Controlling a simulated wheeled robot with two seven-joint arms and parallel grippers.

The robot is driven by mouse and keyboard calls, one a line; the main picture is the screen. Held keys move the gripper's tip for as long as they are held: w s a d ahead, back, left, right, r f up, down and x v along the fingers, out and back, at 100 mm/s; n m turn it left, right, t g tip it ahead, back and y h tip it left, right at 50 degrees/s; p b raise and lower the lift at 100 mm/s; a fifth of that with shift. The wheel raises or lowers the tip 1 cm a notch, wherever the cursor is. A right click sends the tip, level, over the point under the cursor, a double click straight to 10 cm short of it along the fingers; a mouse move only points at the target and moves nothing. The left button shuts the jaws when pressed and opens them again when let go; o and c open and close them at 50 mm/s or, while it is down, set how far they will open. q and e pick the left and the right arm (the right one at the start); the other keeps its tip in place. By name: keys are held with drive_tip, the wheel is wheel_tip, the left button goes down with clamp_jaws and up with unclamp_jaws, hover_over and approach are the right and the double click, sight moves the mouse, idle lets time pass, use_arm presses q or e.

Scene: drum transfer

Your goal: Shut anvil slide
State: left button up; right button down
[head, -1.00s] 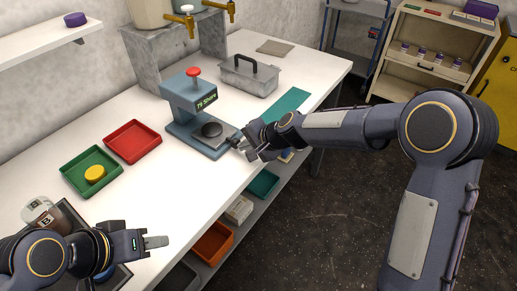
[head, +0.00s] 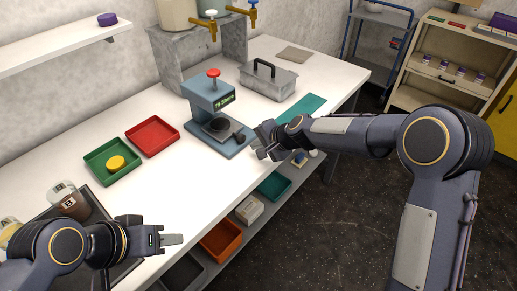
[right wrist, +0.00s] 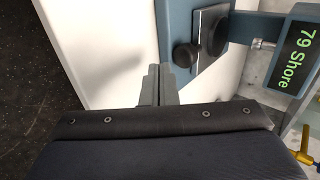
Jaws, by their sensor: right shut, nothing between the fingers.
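The blue tester (head: 214,98), reading "79 Shore", stands on the white bench with a red knob on top. Its anvil slide, a dark plate with a round disc (head: 219,125), lies on the base under the tester's head. A black knob (head: 238,135) is at the slide's front end. The right wrist view shows this knob (right wrist: 187,55) and part of the slide plate (right wrist: 208,22). My right gripper (head: 262,151) is shut and empty at the bench's front edge, just short of the knob and apart from it. My left gripper (head: 172,239) is over the near-left bench; its opening is unclear.
A green tray (head: 112,162) with a yellow puck, a red tray (head: 152,137) and a grey lidded box (head: 268,80) stand around the tester. Brown-labelled jars (head: 70,200) stand on a dark tray at near left. Bench between them is clear.

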drive_tip(key=s+d+r+n+h, duration=0.1)
drive_tip(key=s+d+r, duration=0.5)
drive_tip(key=s+d, duration=0.3)
drive_tip(key=s+d+r+n, duration=0.2)
drive_tip(key=s+d+r, duration=0.4)
drive_tip(key=s+d, duration=0.3)
drive_tip(key=s+d+f+n+h, duration=0.1)
drive_tip(key=s+d, duration=0.3)
drive_tip(key=s, duration=0.5)
drive_tip(key=s+d+f+n+h, duration=0.1)
drive_tip(key=s+d+f, duration=0.2)
drive_tip(key=s, duration=0.5)
drive_tip(key=shift+s+d+f+h, duration=0.25)
drive_tip(key=shift+s+d+h, duration=0.15)
drive_tip(key=shift+d, duration=0.35)
